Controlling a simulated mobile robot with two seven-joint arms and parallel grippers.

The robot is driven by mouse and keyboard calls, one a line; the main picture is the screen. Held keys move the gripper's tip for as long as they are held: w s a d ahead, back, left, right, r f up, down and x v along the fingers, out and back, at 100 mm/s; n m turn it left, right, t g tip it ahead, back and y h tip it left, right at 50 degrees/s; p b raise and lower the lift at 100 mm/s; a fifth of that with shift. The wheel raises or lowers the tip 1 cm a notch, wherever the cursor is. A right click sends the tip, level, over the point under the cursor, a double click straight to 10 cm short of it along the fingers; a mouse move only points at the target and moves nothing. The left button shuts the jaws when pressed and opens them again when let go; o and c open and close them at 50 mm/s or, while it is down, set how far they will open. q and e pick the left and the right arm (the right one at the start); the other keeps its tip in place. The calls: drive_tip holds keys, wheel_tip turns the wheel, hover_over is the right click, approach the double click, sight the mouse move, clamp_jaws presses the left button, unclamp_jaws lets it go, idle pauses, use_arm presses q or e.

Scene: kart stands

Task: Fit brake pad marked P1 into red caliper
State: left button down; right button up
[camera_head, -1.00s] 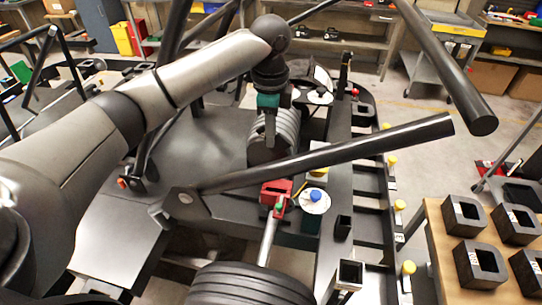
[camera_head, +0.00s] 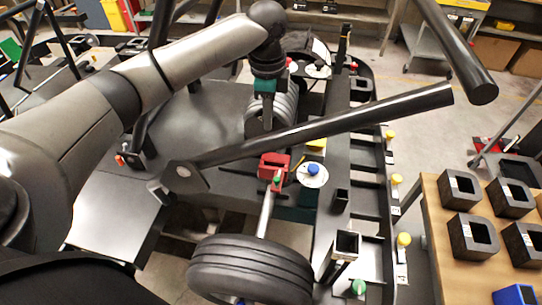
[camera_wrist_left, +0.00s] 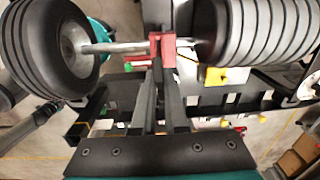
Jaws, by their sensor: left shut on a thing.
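The red caliper (camera_head: 274,167) sits at the axle between the two wheels, just below the dark diagonal bar in the head view. It also shows at top centre in the left wrist view (camera_wrist_left: 163,47), on the grey axle. My left gripper (camera_head: 267,122) points down in front of the rear wheel, above and behind the caliper. In the left wrist view its fingers (camera_wrist_left: 158,72) close together on a small dark piece, just below the caliper. The fingers largely hide this piece, and no P1 mark is legible. My right gripper is not in view.
A front wheel (camera_head: 250,270) and a white disc with a blue knob (camera_head: 313,174) are nearby. A wooden table (camera_head: 440,215) with several black square blocks stands at right.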

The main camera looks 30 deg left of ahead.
use_arm(q)
wheel_tip(320, 180, down, 13)
drive_tip(key=shift+f+p, duration=0.2)
drive_tip(key=shift+p, duration=0.25)
drive_tip(key=c, duration=0.9)
unclamp_jaws()
drive_tip(key=shift+c, duration=0.2)
drive_tip(key=shift+f+b, duration=0.2)
drive_tip(key=shift+b, duration=0.3)
wheel_tip(320, 180, up, 15)
drive_tip(key=shift+s+r, duration=0.2)
drive_tip(key=shift+s, duration=0.05)
